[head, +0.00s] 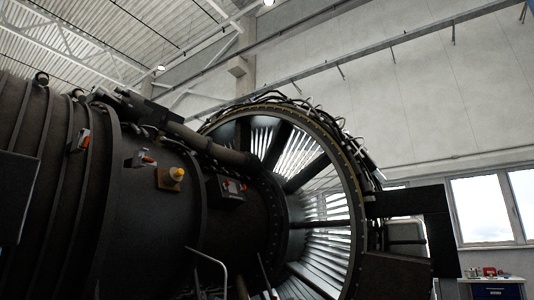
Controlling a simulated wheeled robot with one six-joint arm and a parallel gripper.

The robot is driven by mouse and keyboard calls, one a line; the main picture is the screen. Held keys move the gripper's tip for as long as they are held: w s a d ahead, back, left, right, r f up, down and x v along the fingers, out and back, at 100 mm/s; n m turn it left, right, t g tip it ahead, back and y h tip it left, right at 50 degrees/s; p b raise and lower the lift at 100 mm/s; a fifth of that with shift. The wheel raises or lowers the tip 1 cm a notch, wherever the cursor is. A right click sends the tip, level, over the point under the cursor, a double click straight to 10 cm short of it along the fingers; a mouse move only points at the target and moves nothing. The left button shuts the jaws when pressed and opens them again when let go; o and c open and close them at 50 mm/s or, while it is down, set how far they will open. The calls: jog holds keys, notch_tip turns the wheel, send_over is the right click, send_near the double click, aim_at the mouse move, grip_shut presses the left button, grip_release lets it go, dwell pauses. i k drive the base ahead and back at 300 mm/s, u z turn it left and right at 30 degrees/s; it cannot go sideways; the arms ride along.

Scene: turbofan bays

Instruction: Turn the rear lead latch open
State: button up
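Small latch-like fittings with orange-red handles show on the dark engine casing in the head view. One fitting (80,140) is at upper left, on a ribbed band. Another fitting (143,160) is right of it, its handle lying roughly sideways. A dark box (226,190) farther right carries small red parts on its face. I cannot tell which of these is the rear lead latch, or whether any is open. I cannot make out my gripper in this view.
The engine's large ring (357,190) with bright vanes fills the middle right. A thick pipe (200,143) runs along the casing top. Thin pale rails (212,258) stand in front. A dark frame-like shape (442,245) is at right. A blue cabinet (497,291) stands by the windows.

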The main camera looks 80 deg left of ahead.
aim_at(86, 138)
jog(key=i, duration=0.65)
jog(key=u, duration=3.8)
jog(key=i, duration=0.5)
jog(key=z, duration=0.05)
